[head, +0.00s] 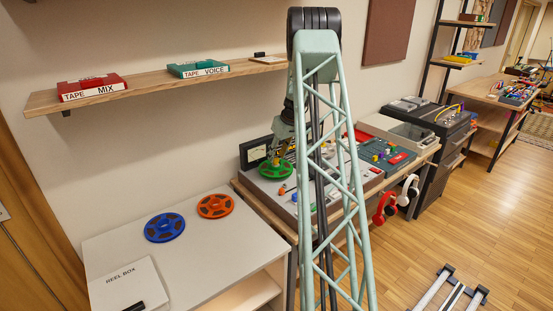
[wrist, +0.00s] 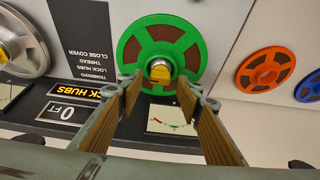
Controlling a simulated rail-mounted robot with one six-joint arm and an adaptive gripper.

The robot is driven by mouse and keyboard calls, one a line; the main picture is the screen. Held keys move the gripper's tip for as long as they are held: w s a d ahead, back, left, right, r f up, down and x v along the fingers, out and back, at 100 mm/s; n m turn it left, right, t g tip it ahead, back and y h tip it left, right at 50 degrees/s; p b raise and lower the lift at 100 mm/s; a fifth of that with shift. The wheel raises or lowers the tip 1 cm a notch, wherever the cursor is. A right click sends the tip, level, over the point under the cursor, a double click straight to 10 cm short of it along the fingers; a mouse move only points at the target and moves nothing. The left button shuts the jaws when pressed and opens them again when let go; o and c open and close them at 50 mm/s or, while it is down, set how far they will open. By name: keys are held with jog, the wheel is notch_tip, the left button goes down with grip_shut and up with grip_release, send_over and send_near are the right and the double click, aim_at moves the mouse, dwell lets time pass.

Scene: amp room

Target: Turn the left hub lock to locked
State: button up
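The green reel (head: 276,169) sits on the left of the tape deck, below my gripper (head: 279,155) in the head view. In the wrist view, which shows the deck's lettering upside down, the green reel (wrist: 130,48) has a silver hub with a yellow hub lock (wrist: 160,73) at its centre. My gripper (wrist: 158,88) is open and empty, its fingers spread to either side of the hub lock. I cannot tell whether they touch it. A metal reel with another yellow hub lock (wrist: 4,53) is at the wrist view's left edge. A lit display (wrist: 75,93) reads "LOCK HUBS".
Blue (head: 164,227) and orange (head: 215,205) reels lie on the white cabinet top left of the deck. A meter (wrist: 172,121) is close to my fingers. A shelf (head: 190,77) with tape boxes is above. My arm hides part of the deck.

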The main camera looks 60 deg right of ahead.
jog(key=shift+w+d+f, duration=0.1)
jog(key=shift+w+f, duration=0.15)
jog(key=shift+f, duration=0.45)
jog(key=c, duration=0.8)
jog(key=shift+c, duration=0.2)
